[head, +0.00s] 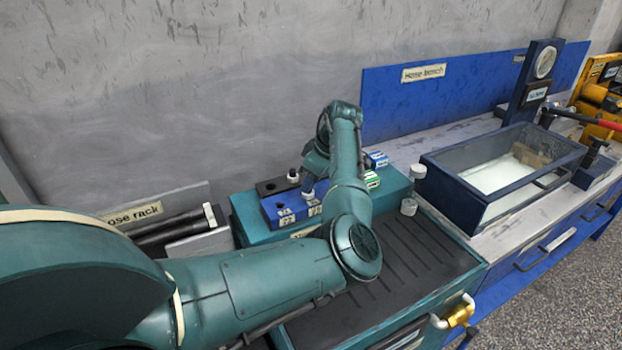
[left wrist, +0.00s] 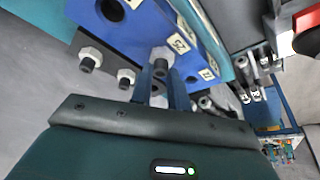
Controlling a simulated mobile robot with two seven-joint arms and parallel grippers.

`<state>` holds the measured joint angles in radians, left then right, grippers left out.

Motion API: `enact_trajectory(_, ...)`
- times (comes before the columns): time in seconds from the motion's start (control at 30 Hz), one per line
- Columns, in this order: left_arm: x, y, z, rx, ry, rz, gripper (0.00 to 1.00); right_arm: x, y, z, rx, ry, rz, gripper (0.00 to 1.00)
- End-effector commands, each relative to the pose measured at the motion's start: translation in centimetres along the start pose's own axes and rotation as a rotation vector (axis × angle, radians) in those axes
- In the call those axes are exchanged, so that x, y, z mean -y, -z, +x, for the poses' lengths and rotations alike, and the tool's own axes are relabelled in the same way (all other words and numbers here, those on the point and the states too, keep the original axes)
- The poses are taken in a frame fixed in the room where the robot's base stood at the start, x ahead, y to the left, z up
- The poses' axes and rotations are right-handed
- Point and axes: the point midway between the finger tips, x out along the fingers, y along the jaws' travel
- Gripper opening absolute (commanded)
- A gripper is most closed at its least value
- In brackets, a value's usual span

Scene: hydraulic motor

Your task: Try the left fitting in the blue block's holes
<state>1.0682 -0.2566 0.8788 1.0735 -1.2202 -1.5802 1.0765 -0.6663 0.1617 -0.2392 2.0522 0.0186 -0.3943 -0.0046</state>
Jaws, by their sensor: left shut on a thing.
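The blue block (head: 271,209) has labelled holes and sits on the teal bench top. It also shows in the left wrist view (left wrist: 148,22), where an open hole is visible at its upper left. My left gripper (head: 311,180) points down over the block. In the left wrist view its fingers (left wrist: 161,85) are shut on a pale hex fitting (left wrist: 162,56), close against the block's face beside a label reading 25. I cannot tell whether the fitting's end is inside a hole. My right gripper is not in view.
A dark block behind the blue one bears a pale fitting (head: 293,175); two hex fittings (left wrist: 90,58) show in the left wrist view. A green block (head: 372,180) is to the right. Two small grey cylinders (head: 408,206) stand near the black ribbed mat (head: 420,260). A glass-topped box (head: 470,180) is further right.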

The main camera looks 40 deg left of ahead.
Motion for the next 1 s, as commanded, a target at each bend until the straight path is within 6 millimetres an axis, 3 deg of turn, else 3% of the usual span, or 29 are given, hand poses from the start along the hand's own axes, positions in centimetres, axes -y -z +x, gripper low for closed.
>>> enact_trajectory(0.3, -0.02, 0.02, -0.02, 0.0, -0.001, 0.0, 0.0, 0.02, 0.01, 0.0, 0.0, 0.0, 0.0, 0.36)
enact_trajectory(0.33, -0.02, 0.02, -0.02, 0.0, -0.001, 0.0, 0.2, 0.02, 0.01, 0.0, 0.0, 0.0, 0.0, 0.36)
enact_trajectory(0.6, -0.02, 0.01, -0.03, 0.0, -0.001, 0.0, 0.42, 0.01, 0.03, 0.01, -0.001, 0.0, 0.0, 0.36)
enact_trajectory(1.0, -0.09, -0.04, -0.69, 0.0, -0.003, 0.0, 0.43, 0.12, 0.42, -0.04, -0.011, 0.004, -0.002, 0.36)
